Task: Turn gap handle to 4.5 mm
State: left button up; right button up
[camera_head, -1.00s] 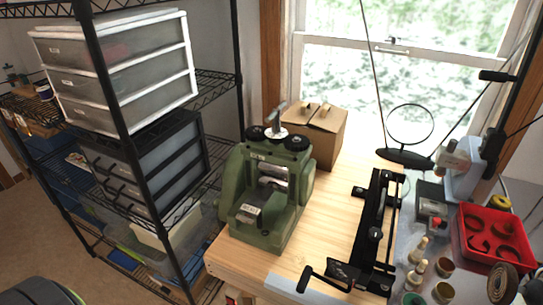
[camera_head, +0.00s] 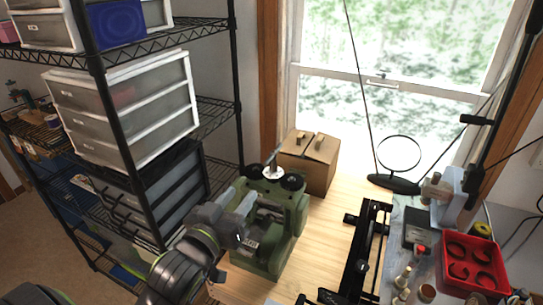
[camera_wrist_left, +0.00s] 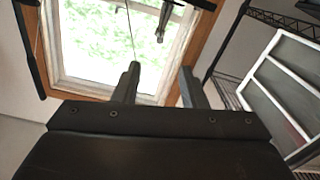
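A green rolling mill (camera_head: 283,225) stands on the wooden bench. Its gap handle (camera_head: 272,165), a grey bar on a bright round dial, sits on top between two black knobs. The dial reading is too small to make out. My left gripper (camera_head: 244,208) is in front of the mill's left side, below and left of the handle, and hides part of the mill. In the left wrist view its two fingers (camera_wrist_left: 160,82) stand apart with nothing between them. A grey metal part (camera_wrist_left: 163,20) shows beyond them; I cannot tell if it is the handle. My right gripper is not in view.
A cardboard box (camera_head: 309,165) stands close behind the mill. A wire shelf with white drawers (camera_head: 130,110) is at the left. A black bench tool (camera_head: 365,250) and a red tray (camera_head: 470,265) are to the right. Some bare bench lies between mill and black tool.

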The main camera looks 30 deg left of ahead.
aim_at(272, 157)
pick_arm(q)
jog(key=w+p, duration=0.1)
jog(key=w, duration=0.4)
jog(key=w+p, duration=0.1)
jog(key=w, duration=0.4)
jog(key=w+a+p, duration=0.1)
jog(key=w, duration=0.4)
jog(key=shift+w+p, duration=0.2)
jog(key=shift+p, duration=0.15)
jog(key=shift+w, duration=0.85)
jog(key=shift+c, duration=0.2)
grip_shut()
